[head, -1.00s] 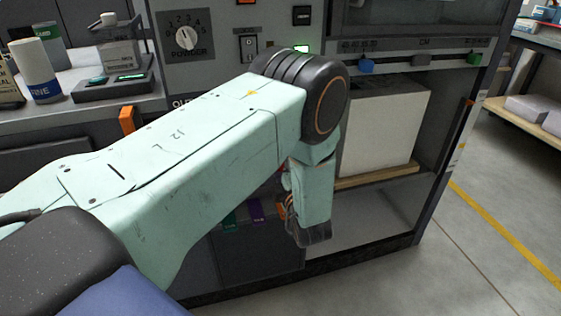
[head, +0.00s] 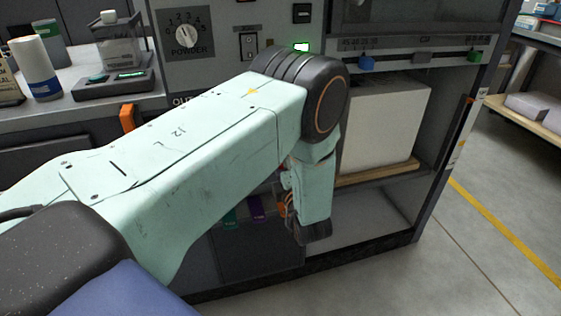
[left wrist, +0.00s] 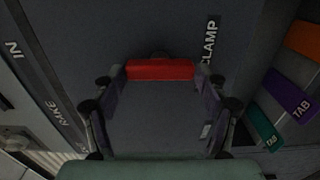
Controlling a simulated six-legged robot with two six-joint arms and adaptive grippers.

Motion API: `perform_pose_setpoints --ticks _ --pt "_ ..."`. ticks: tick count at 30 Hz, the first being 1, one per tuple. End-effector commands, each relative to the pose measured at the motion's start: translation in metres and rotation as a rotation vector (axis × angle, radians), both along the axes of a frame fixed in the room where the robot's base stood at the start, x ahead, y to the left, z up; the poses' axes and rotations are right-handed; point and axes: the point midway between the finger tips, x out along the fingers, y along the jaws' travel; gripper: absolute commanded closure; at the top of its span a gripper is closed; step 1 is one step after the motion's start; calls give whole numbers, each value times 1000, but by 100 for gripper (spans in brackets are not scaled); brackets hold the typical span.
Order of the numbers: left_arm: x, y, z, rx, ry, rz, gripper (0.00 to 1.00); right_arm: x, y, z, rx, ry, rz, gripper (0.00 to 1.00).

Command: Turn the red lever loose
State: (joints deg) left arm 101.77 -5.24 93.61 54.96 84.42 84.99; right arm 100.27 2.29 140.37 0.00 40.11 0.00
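The red lever (left wrist: 160,69) shows in the left wrist view as a short red bar lying across the picture, in front of a dark grey panel. The word CLAMP is printed just right of it. My left gripper (left wrist: 161,77) has its two fingers wide apart, one at each end of the bar. Whether the fingertips touch the bar's ends is too dim to tell. In the head view my left arm reaches across to the machine's lower front, and its forearm and wrist hide the lever and the fingers. My right gripper is in neither view.
An orange tab (left wrist: 303,38), a purple tab (left wrist: 287,95) and a green tab (left wrist: 260,127) sit right of the gripper. A white block (head: 380,128) stands on a shelf in the machine's open bay. An orange handle (head: 127,118) sticks out left. Floor is clear at right.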

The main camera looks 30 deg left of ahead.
Motion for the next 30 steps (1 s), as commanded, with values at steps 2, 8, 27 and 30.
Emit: perform_pose_setpoints --ticks 2,8,27,30 --pt "0 0 0 1 1 0 16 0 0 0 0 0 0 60" --pt "0 0 0 1 2 0 9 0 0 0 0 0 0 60" --pt "-37 -46 1 3 2 -4 9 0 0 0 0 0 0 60" --pt "-44 -53 0 3 2 -3 9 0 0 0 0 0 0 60"
